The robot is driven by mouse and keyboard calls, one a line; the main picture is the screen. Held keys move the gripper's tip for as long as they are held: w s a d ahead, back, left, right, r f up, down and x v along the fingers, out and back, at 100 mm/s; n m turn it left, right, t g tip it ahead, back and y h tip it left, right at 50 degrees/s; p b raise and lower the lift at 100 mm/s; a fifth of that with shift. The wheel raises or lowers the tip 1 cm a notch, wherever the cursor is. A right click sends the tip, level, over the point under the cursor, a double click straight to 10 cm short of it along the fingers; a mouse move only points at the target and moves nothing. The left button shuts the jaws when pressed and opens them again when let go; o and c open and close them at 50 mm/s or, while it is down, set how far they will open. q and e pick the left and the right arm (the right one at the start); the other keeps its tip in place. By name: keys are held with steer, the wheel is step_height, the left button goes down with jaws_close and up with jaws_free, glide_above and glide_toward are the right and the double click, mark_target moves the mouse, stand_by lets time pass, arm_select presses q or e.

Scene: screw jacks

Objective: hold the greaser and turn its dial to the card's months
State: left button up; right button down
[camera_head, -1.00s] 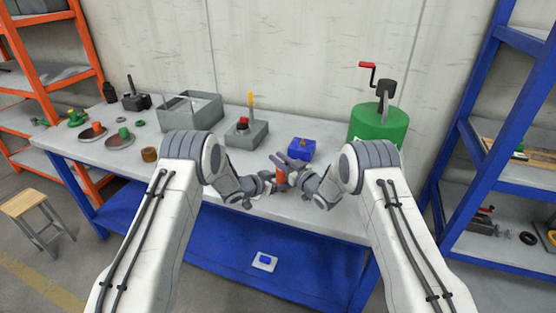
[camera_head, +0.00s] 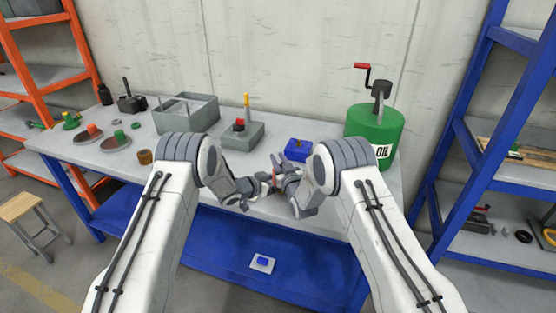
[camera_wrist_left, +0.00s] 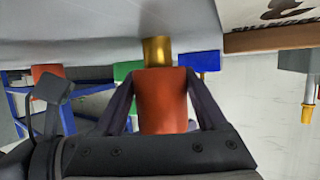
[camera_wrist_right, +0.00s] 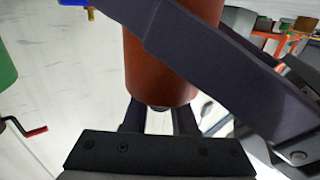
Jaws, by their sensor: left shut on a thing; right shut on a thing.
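The greaser is a red-brown cylinder (camera_wrist_left: 162,100) with a brass nozzle (camera_wrist_left: 156,51), filling the middle of the left wrist view. My left gripper (camera_wrist_left: 160,88) is shut on its body. In the right wrist view its body (camera_wrist_right: 160,75) hangs above my right gripper (camera_wrist_right: 158,112), with a left gripper finger across it. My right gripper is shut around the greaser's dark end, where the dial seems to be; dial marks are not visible. In the head view both grippers meet over the table's front, hiding most of the greaser. No card with readable months shows.
A blue block (camera_head: 298,150) stands just behind the grippers. A green oil drum (camera_head: 376,130) with a red crank is at the right. A grey box with a yellow-topped stick (camera_head: 243,135), an open grey bin (camera_head: 186,113) and two discs stand left. The table's front edge is close.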

steer(key=c, duration=0.7)
jaws_free()
steer(key=v, duration=1.2)
